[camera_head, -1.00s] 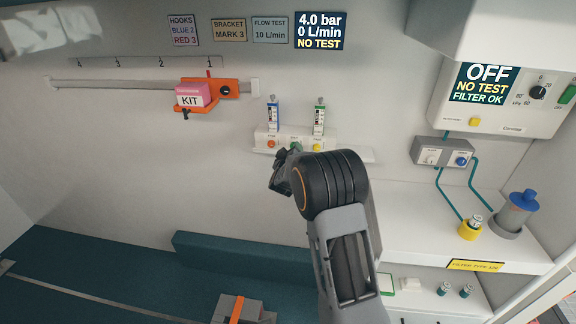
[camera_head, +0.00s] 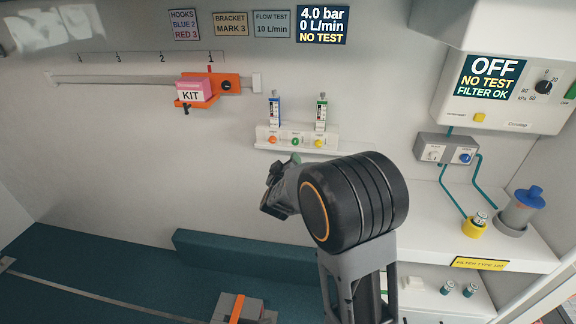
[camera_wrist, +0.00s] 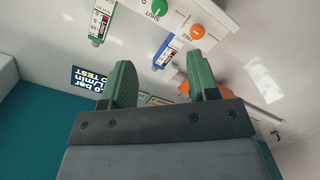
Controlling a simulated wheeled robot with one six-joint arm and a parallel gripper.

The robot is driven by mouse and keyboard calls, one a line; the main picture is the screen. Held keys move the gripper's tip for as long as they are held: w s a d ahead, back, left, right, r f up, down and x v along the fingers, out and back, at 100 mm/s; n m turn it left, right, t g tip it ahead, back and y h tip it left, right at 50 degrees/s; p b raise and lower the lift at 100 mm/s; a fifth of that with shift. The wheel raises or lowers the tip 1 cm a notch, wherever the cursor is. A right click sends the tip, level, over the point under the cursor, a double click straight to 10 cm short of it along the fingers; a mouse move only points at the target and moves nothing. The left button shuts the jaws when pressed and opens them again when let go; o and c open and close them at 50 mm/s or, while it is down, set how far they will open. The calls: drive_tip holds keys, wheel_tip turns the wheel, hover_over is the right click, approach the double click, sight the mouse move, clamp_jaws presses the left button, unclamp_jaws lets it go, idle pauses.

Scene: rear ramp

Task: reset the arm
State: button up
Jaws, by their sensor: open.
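My gripper (camera_wrist: 163,82) shows in the wrist view with two green fingers spread apart and nothing between them. In the head view my gripper (camera_head: 272,190) is a dark shape left of my large black arm joint, below the wall panel with knobs. Most of its fingers are hidden there by my own wrist, with a bit of green showing at the top. It appears apart from the wall panel.
The knob panel (camera_head: 268,136) carries two flowmeters and orange, green and yellow knobs. A pink kit (camera_head: 192,92) sits in an orange bracket on the wall rail (camera_head: 125,80). At right are a suction unit (camera_head: 490,105), a yellow holder (camera_head: 474,228) and a blue-capped canister (camera_head: 520,210).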

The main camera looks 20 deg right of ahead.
drive_tip(key=s+a+f+m+g+y, duration=0.1)
drive_tip(key=s+a+f+g+y, duration=0.6)
drive_tip(key=s+a+f+y, duration=0.15)
drive_tip(key=s+r+g, duration=0.2)
drive_tip(key=s+r, duration=0.1)
drive_tip(key=s, duration=0.6)
drive_tip(key=s+d+r+m+g, duration=0.1)
drive_tip(key=s+r, duration=0.3)
drive_tip(key=s, duration=0.6)
drive_tip(key=shift+d+r+m+g, duration=0.15)
drive_tip(key=shift+m+g, duration=0.15)
drive_tip(key=shift+g, duration=0.4)
